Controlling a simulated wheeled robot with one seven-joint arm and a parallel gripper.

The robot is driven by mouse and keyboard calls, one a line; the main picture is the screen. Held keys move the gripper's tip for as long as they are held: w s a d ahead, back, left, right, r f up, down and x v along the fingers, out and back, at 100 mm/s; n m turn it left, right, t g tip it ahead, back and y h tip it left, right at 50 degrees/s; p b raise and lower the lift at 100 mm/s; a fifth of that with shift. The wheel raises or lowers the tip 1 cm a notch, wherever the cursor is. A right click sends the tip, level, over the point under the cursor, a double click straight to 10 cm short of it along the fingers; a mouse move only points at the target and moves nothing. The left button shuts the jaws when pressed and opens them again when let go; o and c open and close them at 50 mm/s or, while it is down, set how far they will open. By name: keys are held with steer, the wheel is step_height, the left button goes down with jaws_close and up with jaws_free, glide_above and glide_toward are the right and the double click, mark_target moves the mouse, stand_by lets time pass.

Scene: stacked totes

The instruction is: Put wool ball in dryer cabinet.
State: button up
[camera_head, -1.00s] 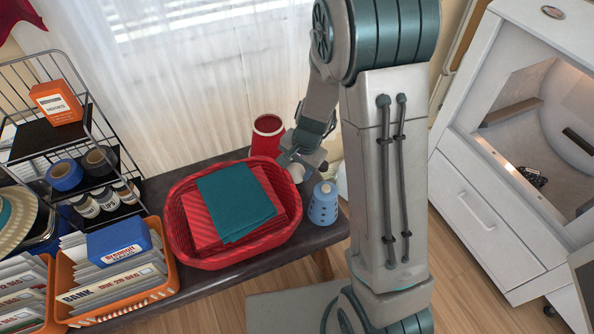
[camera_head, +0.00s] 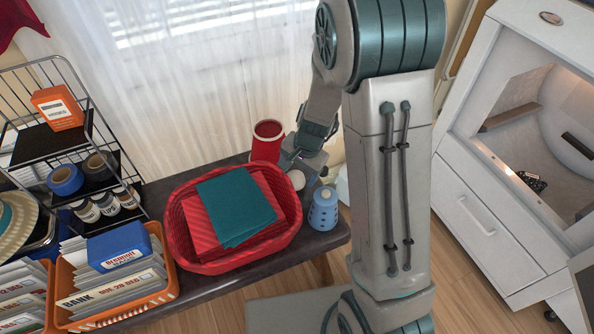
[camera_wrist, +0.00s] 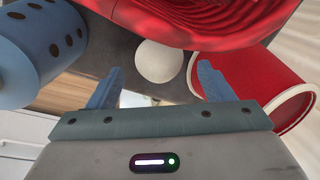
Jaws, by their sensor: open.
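The wool ball (camera_head: 297,179) is a small off-white ball on the dark bench, beside the right end of the red basket. It also shows in the wrist view (camera_wrist: 158,61), just beyond my fingertips and centred between them. My gripper (camera_wrist: 160,82) is open with nothing between its blue fingers. In the head view my gripper (camera_head: 305,160) is just behind the ball, and its fingers are hard to make out. The dryer cabinet (camera_head: 470,210) is the white unit at the right. Its front is open onto a lit, pale, drum-like inside holding a small dark patterned item (camera_head: 532,181).
The red basket (camera_head: 185,240) holds folded red and teal cloths. A red cup (camera_head: 267,141) stands behind the ball and a blue dotted cylinder (camera_head: 323,212) in front of it, both close to my gripper. A wire rack (camera_head: 75,85) and orange bins (camera_head: 130,310) fill the left.

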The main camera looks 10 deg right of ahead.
steer(key=p+v, duration=0.4)
steer(key=v, duration=0.6)
steer(key=s+d+r+n+h, duration=0.1)
steer(key=s+r+n, duration=0.3)
steer(key=s, duration=0.4)
steer(key=s+d+r+n+h, duration=0.1)
steer(key=s+d+r+n, duration=0.2)
steer(key=s+r, duration=0.3)
steer(key=shift+s+r+n+g, duration=0.35)
steer(key=shift+s+n, duration=0.45)
steer(key=shift+s, duration=0.4)
